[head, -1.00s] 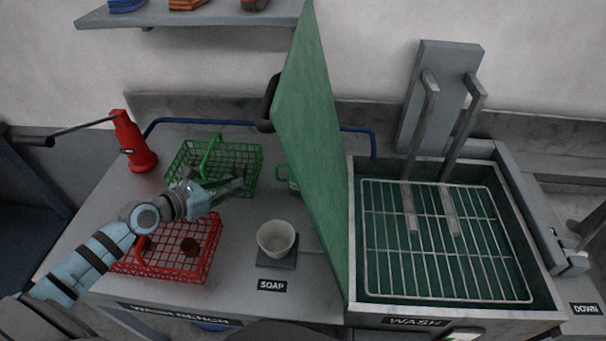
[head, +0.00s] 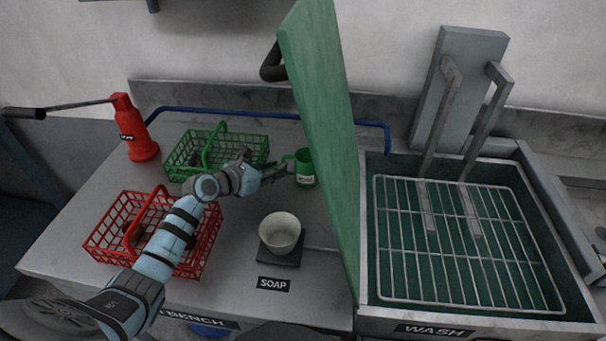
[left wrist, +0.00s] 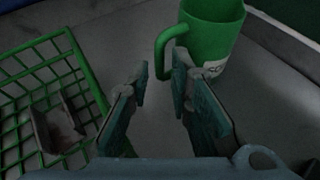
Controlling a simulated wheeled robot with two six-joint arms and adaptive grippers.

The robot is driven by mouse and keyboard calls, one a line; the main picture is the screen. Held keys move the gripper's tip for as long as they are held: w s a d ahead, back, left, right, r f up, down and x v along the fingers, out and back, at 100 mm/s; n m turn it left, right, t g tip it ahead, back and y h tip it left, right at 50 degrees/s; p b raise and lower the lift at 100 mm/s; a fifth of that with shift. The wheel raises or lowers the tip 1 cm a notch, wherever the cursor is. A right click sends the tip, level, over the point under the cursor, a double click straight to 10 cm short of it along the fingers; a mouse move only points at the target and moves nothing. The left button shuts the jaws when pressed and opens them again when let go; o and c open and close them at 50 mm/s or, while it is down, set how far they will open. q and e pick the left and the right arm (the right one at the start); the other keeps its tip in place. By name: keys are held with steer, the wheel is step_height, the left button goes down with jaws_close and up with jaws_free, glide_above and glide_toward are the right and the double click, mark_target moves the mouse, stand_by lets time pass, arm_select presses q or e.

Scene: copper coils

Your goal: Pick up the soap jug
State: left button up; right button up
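The soap jug is a green jug (head: 306,168) with a pale label, standing upright on the bench by the raised green lid. In the left wrist view the jug (left wrist: 213,38) is at the top right, its handle pointing left. My left gripper (head: 280,172) reaches over from the left and is just left of the jug. In the left wrist view the left gripper (left wrist: 160,80) is open, with the handle just ahead of its fingertips; nothing is held. I cannot tell whether a finger touches the handle. My right gripper is not in view.
A green basket (head: 178,172) and a red basket (head: 112,212) stand left of the gripper. A white cup (head: 280,234) sits on a dark pad (head: 290,258) in front. The upright green lid (head: 325,120) blocks the right, beside the wash tank (head: 375,310).

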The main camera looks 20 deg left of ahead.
arm_select(q)
steer(key=shift+x, duration=1.05)
steer(key=shift+s+a, duration=0.1)
jaws_close()
